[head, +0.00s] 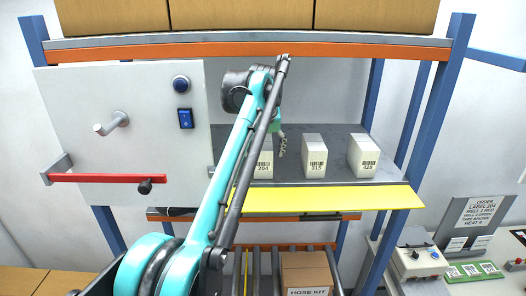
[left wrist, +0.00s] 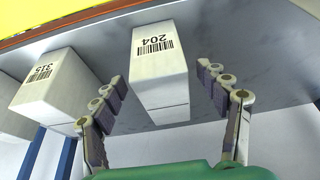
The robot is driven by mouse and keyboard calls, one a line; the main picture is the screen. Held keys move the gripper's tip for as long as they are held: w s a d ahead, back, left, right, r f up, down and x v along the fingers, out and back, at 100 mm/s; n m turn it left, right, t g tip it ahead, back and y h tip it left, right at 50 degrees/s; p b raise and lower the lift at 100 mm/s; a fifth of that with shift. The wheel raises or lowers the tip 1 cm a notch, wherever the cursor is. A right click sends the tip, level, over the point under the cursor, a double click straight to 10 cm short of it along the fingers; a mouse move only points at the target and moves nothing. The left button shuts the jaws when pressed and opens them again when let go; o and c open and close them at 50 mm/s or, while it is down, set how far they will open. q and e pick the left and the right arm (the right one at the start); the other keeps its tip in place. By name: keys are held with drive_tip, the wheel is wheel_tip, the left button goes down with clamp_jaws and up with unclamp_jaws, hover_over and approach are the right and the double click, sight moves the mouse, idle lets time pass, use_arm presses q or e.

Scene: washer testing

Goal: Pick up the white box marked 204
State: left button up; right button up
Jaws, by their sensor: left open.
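The white box marked 204 (head: 264,165) stands on the grey shelf behind a yellow front edge, partly hidden by my left arm in the head view. It also shows in the left wrist view (left wrist: 158,72), with its label and barcode in sight. My left gripper (left wrist: 168,84) is open, its two fingers spread to either side of the box's near end. In the head view my left gripper (head: 281,142) is small and partly hidden beside the box. My right gripper is not in view.
White boxes marked 315 (head: 314,158) and 428 (head: 362,157) stand to the right on the same shelf. A grey panel (head: 130,130) with a red bar is at left. A hose kit carton (head: 307,272) sits below. Cardboard boxes (head: 240,15) fill the top shelf.

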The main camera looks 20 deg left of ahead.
use_arm(q)
drive_tip(key=shift+w+f, duration=0.15)
drive_tip(key=shift+f, duration=0.35)
drive_tip(key=w+f, duration=0.1)
drive_tip(key=w+f+p, duration=0.1)
drive_tip(key=f, duration=0.1)
drive_tip(key=w+a+f, duration=0.1)
drive_tip(key=f, duration=0.1)
drive_tip(key=shift+w+a+p, duration=0.1)
drive_tip(key=shift+w+p, duration=0.15)
drive_tip(key=shift+p, duration=0.05)
drive_tip(key=shift+s, duration=0.1)
drive_tip(key=shift+c, duration=1.2)
drive_tip(key=c, duration=1.3)
